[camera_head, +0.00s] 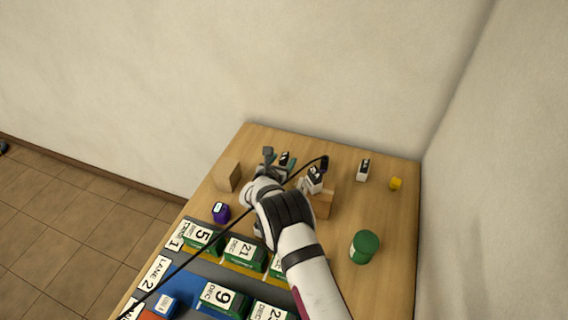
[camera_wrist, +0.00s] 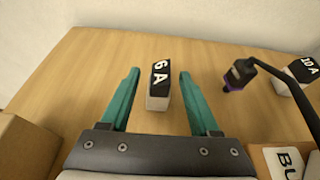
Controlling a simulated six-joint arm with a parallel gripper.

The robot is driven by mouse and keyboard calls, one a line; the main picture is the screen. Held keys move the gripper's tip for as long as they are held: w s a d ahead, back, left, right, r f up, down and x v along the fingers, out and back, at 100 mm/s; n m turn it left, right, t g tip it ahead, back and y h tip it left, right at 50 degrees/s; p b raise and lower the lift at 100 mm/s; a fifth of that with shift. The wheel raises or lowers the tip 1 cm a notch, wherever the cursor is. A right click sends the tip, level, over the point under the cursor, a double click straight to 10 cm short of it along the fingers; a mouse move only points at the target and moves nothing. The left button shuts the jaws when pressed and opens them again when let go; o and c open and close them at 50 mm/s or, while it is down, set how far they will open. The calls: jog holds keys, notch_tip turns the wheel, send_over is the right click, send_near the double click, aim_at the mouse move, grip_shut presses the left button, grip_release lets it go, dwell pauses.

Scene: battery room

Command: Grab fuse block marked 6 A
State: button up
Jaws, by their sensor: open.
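The fuse block marked 6 A (camera_wrist: 158,88) has a black top with white lettering and a pale lower body. In the wrist view it stands on the wooden table between the two teal fingers of my gripper (camera_wrist: 159,74). The fingers are open, with a gap showing on each side of the block. In the head view my gripper (camera_head: 281,164) is over the far part of the table, with the dark-topped block (camera_head: 284,158) beside it, partly hidden.
A 10 A block (camera_wrist: 298,77) and a black-purple cabled device (camera_wrist: 240,74) stand to the right. A wooden block (camera_head: 227,175) is at left; a labelled box (camera_wrist: 285,163) is near at right.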

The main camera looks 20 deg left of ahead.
grip_shut()
jog(key=shift+r, duration=0.15)
